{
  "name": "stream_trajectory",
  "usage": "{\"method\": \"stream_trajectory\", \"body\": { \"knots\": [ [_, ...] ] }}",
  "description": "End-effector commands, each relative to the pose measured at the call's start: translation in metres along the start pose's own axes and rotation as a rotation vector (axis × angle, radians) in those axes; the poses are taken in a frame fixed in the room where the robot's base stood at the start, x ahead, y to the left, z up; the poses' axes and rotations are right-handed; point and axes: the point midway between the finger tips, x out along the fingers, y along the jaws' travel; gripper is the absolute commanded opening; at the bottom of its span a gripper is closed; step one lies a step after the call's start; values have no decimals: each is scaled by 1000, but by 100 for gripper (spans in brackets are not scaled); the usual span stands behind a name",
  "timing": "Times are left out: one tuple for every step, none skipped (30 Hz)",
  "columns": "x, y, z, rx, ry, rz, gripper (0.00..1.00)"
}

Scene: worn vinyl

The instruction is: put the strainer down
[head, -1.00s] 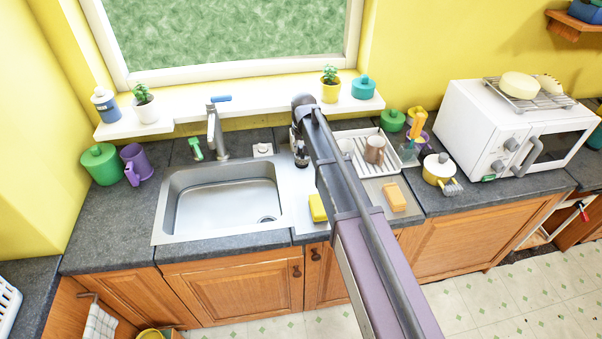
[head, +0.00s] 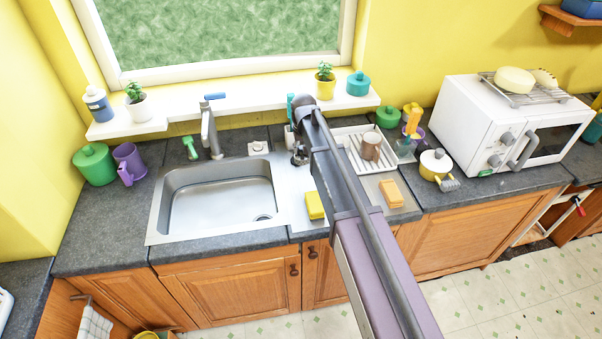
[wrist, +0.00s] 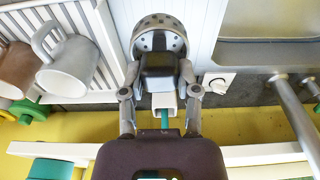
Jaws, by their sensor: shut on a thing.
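The strainer (wrist: 158,20) is a round grey metal piece with dark holes at the top middle of the wrist view, over the pale ribbed draining board (wrist: 200,30). My gripper (wrist: 159,68) is shut on it, and its dark jaws cover the near part. I cannot tell whether the strainer touches the board. In the head view my gripper (head: 299,154) is over the draining board, right of the sink, and the strainer cannot be made out there.
The sink (head: 160,205) lies left of my gripper. A dish rack (head: 348,150) with mugs is at the right. A yellow sponge (head: 314,205) and an orange block (head: 391,193) lie nearer the front. A white holder (wrist: 164,101) with a teal stick stands by the wall.

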Motion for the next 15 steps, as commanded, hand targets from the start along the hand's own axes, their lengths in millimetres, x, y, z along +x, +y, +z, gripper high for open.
{"method": "stream_trajectory", "body": {
  "knots": [
    [0, 0, 0, 0, 0, 0, 0],
    [0, 0, 0, 0, 0, 0, 0],
    [0, 0, 0, 0, 0, 0, 0],
    [0, 0, 0, 0, 0, 0, 0],
    [0, 0, 0, 0, 0, 0, 0],
    [0, -1, 0, 0, 0, 0, 0],
    [1, -1, 0, 0, 0, 0, 0],
    [1, -1, 0, 0, 0, 0, 0],
    [3, -1, 0, -1, 0, 0, 0],
    [4, -1, 0, -1, 0, 0, 0],
    [6, -1, 1, -1, 0, 0, 0],
    [8, -1, 1, -1, 0, 0, 0],
    [11, -1, 1, -1, 0, 0, 0],
    [13, -1, 2, -1, 0, 0, 0],
    [17, -1, 2, -1, 0, 0, 0]
  ]
}}
